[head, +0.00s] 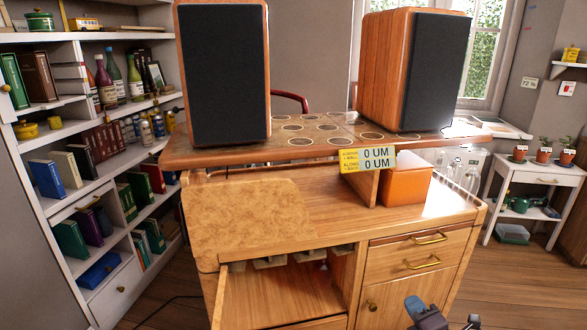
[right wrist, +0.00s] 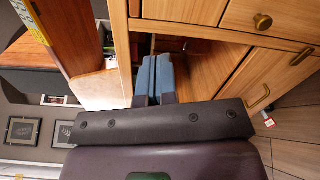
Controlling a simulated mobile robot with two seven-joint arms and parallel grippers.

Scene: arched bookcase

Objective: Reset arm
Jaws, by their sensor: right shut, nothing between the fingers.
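My right gripper (head: 414,303) shows at the bottom edge of the head view, in front of the cabinet's right side. In the right wrist view its two blue-grey fingers (right wrist: 155,62) are together with nothing between them. My left gripper is not in view. The wooden cabinet (head: 330,185) stands in front of me, with an open compartment (head: 285,290) at lower left. Two brass-handled drawers (head: 420,252) and a door with a brass knob (head: 405,300) are at its right. In the wrist view the cabinet front (right wrist: 200,20) lies close beyond the fingers.
Two large speakers (head: 225,75) (head: 412,70) stand on the raised shelf (head: 325,148). An orange box (head: 405,183) sits below it. A white bookcase (head: 90,95) stands left and a white plant table (head: 532,175) right. Wood floor (head: 530,285) is clear at lower right.

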